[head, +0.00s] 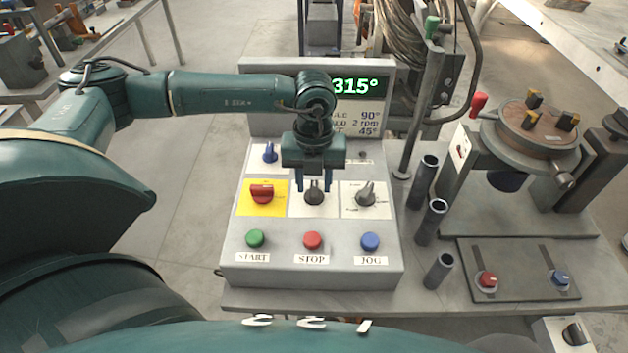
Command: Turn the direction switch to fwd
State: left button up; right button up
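The sloped grey control panel (233,262) stands in the middle of the head view. A black rotary knob (314,197) sits on a white plate in its middle row. A grey pointer knob (366,194) sits on a white plate to its right. The labels on both plates are too small to read, so I cannot tell by text which is the direction switch. My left gripper (314,186) points down over the black knob, its two fingers apart on either side of it. I cannot tell whether they touch it. My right gripper is not in view.
A red switch (262,193) on a yellow plate and a blue knob (270,153) are left of the gripper. Green (255,238), red (312,240) and blue (370,241) buttons line the front. The display (356,86) shows 315°. A round positioner table (530,132) stands right.

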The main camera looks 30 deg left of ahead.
pick_arm(q)
jog(key=shift+f, duration=0.6)
grip_shut()
